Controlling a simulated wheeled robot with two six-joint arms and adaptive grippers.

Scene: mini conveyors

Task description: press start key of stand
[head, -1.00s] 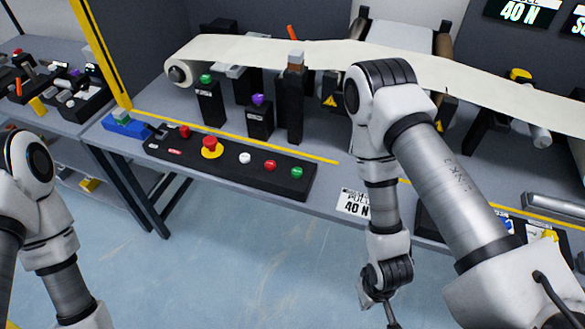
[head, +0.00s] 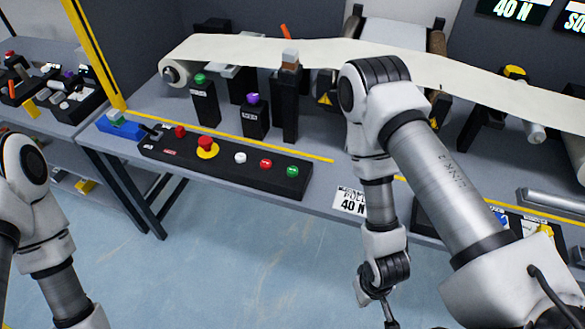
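The stand is a grey bench with a black control box (head: 222,172) along its front edge. On the box, from left to right, are a small red button (head: 179,131), a large red mushroom button on a yellow base (head: 207,147), a white button (head: 240,158), a red button (head: 265,163) and a green button (head: 292,171). Labels by the buttons are too small to read. My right arm hangs in front of the bench, right of the box; its gripper (head: 388,312) is cut by the lower edge. My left arm is at the far left, its gripper outside the view.
Behind the box stand black posts with a green knob (head: 200,79) and a purple knob (head: 253,99). A pale belt (head: 330,52) runs above them. A blue block (head: 122,126) sits left of the box.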

